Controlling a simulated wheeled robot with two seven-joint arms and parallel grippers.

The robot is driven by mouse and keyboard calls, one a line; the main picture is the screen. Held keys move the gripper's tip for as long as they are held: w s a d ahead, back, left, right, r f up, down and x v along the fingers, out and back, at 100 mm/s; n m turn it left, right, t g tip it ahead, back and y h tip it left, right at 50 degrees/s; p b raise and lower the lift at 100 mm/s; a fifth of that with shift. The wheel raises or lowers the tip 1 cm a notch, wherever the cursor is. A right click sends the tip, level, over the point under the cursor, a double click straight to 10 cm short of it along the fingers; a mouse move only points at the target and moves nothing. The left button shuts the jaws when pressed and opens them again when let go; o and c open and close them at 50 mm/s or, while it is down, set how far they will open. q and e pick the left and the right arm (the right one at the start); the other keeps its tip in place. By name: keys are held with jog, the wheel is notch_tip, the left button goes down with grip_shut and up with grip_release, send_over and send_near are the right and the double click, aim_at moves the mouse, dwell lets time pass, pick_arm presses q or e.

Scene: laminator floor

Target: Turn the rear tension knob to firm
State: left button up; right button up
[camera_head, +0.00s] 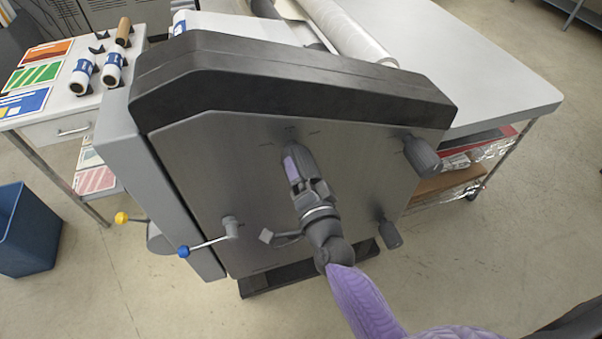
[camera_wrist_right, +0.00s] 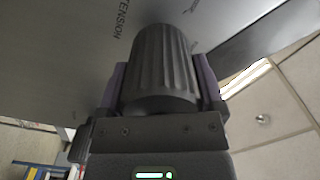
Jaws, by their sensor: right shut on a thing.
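The ribbed dark grey tension knob (camera_wrist_right: 160,70) stands on the laminator's grey side panel (camera_head: 190,150). Part of the word TENSION is printed beside it in the right wrist view. My right gripper (camera_head: 294,163) is shut on this knob, with a purple-padded finger on each side of it. In the head view the gripper hides much of the knob, and I cannot read its setting. Two other dark knobs are free: one at the upper right (camera_head: 422,157) and one at the lower right (camera_head: 390,233) of the panel. My left gripper is out of view.
A lever with a blue tip (camera_head: 184,251) and one with a yellow tip (camera_head: 121,218) stick out at the left. A small grey handle (camera_head: 267,237) is close to my right wrist. A blue bin (camera_head: 28,235) stands on the floor at the left.

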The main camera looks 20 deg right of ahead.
jog(key=o, duration=1)
jog(key=s, duration=1)
jog(key=shift+d+b, duration=0.2)
jog(key=shift+b, duration=0.15)
